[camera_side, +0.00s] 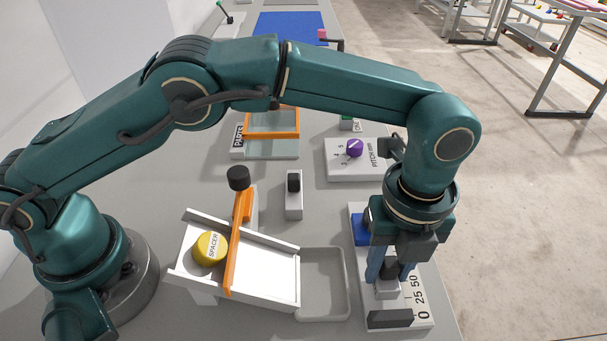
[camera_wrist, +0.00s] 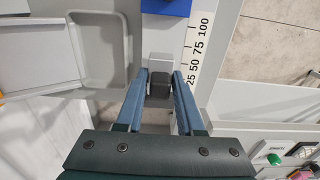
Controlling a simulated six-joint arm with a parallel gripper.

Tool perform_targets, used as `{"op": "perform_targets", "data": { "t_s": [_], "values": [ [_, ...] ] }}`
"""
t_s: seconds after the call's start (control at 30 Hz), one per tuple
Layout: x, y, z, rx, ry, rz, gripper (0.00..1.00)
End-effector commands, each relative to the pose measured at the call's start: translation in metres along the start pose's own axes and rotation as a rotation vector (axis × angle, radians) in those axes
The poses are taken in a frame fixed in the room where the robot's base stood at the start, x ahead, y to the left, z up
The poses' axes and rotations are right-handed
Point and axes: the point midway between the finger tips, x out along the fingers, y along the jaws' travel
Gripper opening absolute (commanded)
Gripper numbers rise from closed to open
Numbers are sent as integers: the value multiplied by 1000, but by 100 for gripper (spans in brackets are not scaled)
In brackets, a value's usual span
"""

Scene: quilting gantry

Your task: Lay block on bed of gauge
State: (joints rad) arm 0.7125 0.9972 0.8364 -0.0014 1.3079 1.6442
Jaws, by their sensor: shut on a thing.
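The gauge is a long white plate (camera_side: 423,313) at the right of the side view, printed with a scale that also shows in the wrist view (camera_wrist: 197,50). A blue part (camera_side: 360,229) sits at its far end and a dark grey stop (camera_side: 391,318) at its near end. My gripper (camera_side: 388,270) points down over the bed, shut on a small light grey block (camera_side: 387,288). In the wrist view the block (camera_wrist: 160,65) is between the fingertips, with a darker portion facing me. I cannot tell whether its underside touches the bed.
Left of the gauge are a grey tray (camera_side: 338,285) and a white chute (camera_side: 272,272) with an orange bar (camera_side: 238,245) and a yellow spacer (camera_side: 210,248).

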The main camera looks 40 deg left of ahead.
Motion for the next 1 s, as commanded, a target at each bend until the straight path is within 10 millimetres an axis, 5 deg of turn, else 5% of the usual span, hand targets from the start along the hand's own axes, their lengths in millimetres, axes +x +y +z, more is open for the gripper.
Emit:
{"op": "perform_targets", "data": {
  "t_s": [0.47, 0.5, 0.57, 1.0],
  "values": [
    [12, 0, 0, 0, 0, 0, 0],
    [12, 0, 0, 0, 0, -1, 44],
    [12, 0, 0, 0, 0, -1, 67],
    [3, -1, 0, 0, 0, -4, 67]
  ]
}}
